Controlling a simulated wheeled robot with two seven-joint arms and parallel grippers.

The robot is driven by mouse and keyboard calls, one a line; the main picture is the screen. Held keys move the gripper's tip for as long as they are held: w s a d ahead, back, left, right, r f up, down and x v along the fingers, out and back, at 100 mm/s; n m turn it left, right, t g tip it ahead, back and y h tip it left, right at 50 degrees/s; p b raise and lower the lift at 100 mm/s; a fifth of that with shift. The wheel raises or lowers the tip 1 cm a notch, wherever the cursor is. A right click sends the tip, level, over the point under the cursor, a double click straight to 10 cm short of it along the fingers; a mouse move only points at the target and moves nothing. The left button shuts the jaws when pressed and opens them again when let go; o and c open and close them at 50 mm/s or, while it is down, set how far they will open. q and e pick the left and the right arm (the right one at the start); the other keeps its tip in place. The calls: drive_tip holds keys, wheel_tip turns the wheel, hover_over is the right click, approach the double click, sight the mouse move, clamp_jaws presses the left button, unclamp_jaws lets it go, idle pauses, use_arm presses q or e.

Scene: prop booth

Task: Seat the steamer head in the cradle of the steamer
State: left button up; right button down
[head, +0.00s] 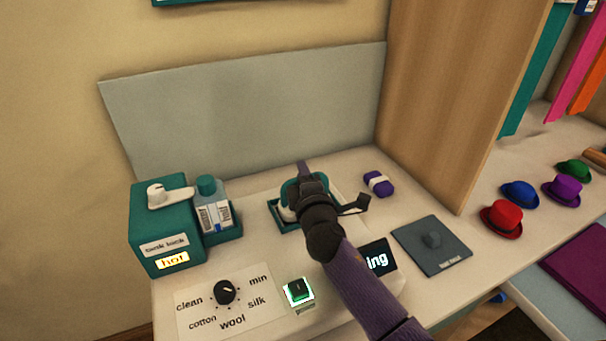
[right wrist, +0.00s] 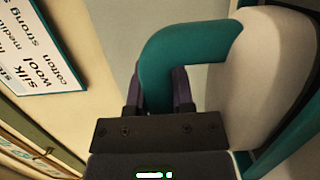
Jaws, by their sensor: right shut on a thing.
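The steamer head is white with a teal loop handle. In the head view the steamer head (head: 287,213) is mostly hidden behind my right gripper (head: 308,190). In the right wrist view its white body (right wrist: 262,75) fills the right side, and its teal handle (right wrist: 178,45) passes between the fingers of my right gripper (right wrist: 158,92), which is shut on it. The teal cradle (head: 277,226) lies directly under and around the head on the counter; its edge shows in the right wrist view (right wrist: 304,135). I cannot tell whether the head touches the cradle's bottom. My left gripper is not in view.
A teal tank box (head: 160,238) with a white lever and a bottle (head: 211,205) stand left. A dial (head: 225,292), a green switch (head: 299,291) and a dark display (head: 378,258) are in front.

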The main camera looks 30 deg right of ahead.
drive_tip(key=shift+c, duration=2)
unclamp_jaws()
drive_tip(key=p+v, duration=0.1)
drive_tip(key=v, duration=0.8)
drive_tip(key=shift+s+p, duration=0.15)
drive_tip(key=shift+p, duration=0.25)
drive_tip(key=shift+s+a, duration=0.1)
drive_tip(key=shift+s, duration=0.2)
